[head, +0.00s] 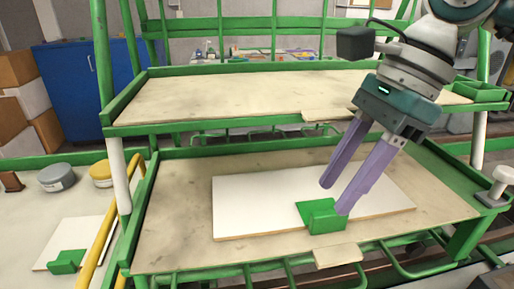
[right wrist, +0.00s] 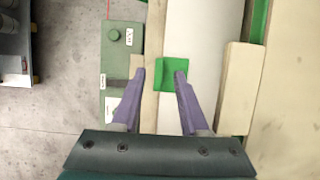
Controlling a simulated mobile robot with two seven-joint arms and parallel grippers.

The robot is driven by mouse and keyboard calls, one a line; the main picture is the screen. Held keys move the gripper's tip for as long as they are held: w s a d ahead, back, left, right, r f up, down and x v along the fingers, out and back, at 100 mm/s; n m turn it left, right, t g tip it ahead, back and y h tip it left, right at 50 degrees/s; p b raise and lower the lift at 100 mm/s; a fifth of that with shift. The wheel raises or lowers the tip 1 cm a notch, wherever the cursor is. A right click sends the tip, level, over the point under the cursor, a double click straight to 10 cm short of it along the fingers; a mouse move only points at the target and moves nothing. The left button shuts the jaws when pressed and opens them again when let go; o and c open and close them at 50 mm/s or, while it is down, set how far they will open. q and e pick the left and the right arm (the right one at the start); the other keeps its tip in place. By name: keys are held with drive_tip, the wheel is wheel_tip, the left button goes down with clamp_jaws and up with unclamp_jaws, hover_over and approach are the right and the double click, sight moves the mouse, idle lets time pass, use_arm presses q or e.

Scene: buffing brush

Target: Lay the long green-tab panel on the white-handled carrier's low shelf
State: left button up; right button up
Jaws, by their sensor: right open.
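The long white panel (head: 260,205) lies flat on the tan low shelf (head: 175,210) of the green carrier. Its green tab (head: 322,216) is at the panel's front edge; the tab also shows in the right wrist view (right wrist: 170,80). My right gripper (head: 335,198) is open and empty, its purple fingers pointing down close to the tab. In the right wrist view one fingertip overlaps the tab and the other is left of it; contact cannot be told. My left gripper is not in view.
The carrier's upper shelf (head: 220,95) is empty and sits behind and above the low shelf. A smaller white panel with a green tab (head: 66,261) lies at the lower left, beyond a yellow rail (head: 97,245). A white-topped knob (head: 503,175) stands at the right.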

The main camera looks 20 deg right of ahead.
drive_tip(key=b+v, duration=0.1)
drive_tip(key=v, duration=1)
drive_tip(key=shift+d, duration=0.2)
